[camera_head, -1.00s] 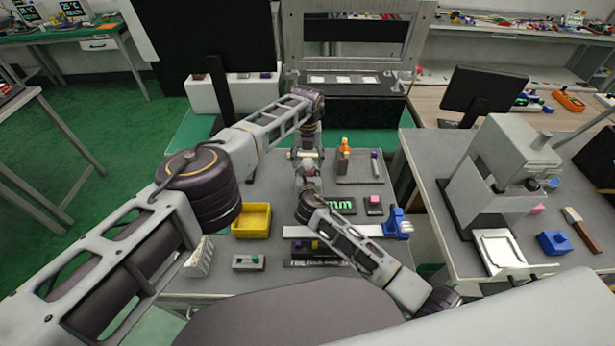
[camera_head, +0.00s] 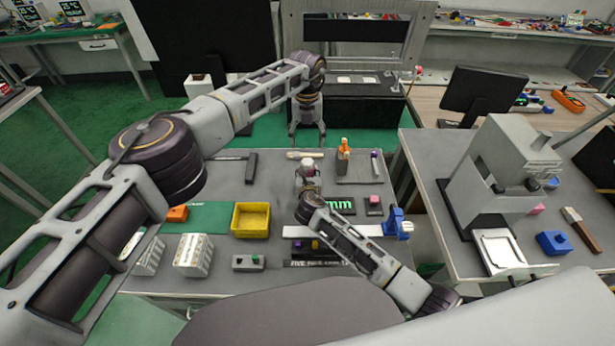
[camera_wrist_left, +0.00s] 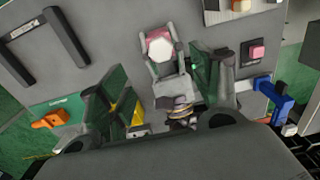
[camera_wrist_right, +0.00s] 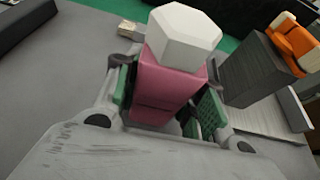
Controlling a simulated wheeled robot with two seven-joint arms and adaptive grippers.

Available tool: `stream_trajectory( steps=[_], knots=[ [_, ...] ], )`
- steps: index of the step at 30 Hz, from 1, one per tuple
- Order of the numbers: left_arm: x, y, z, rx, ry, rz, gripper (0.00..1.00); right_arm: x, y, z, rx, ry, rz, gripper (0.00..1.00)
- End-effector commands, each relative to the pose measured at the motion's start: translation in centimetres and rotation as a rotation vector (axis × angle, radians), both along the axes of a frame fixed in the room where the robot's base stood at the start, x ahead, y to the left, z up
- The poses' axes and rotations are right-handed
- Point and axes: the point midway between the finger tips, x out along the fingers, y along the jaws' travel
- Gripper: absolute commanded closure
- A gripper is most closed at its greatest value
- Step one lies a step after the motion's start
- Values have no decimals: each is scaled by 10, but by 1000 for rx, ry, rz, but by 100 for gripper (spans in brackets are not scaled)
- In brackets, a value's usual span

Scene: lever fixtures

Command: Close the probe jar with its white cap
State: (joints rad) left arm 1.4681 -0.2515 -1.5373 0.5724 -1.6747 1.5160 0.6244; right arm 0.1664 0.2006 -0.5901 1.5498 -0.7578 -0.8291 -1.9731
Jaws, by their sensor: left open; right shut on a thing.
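The probe jar (camera_wrist_right: 165,92) is pink and boxy. It stands between the fingers of my right gripper (camera_wrist_right: 168,108), which is shut on it. The white cap (camera_wrist_right: 184,38) is a faceted block sitting on top of the jar, level as far as I can see. In the head view the cap (camera_head: 308,163) shows just above my right gripper (camera_head: 308,184). In the left wrist view the cap (camera_wrist_left: 163,50) covers most of the jar's top. My left gripper (camera_head: 307,140) is open and empty, behind and above the jar, apart from the cap. Whether the cap is fully seated is hidden.
A grey block with an orange-and-white item (camera_wrist_right: 268,68) stands right of the jar in the right wrist view. A yellow bin (camera_head: 251,220), a blue clamp (camera_head: 397,223) and a dark bracket (camera_head: 251,167) share the table. The table left of the jar is fairly clear.

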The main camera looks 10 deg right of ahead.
Motion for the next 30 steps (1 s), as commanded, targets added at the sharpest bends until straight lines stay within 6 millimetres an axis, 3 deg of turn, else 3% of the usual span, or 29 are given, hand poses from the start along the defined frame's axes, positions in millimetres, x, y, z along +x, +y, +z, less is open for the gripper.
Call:
stream_trajectory(
  steps=[6,17,18,23,30],
  knots=[
    [0,0,17,1,-1,0,36,0,0,0,0,0,0,100],
    [0,0,19,1,0,0,36,0,0,0,0,0,0,100],
    [0,0,19,1,0,0,36,0,0,0,0,0,0,55],
    [0,0,19,1,0,0,36,0,0,0,0,0,0,36],
    [0,0,19,1,0,0,36,0,0,0,0,0,0,36]
  ],
)
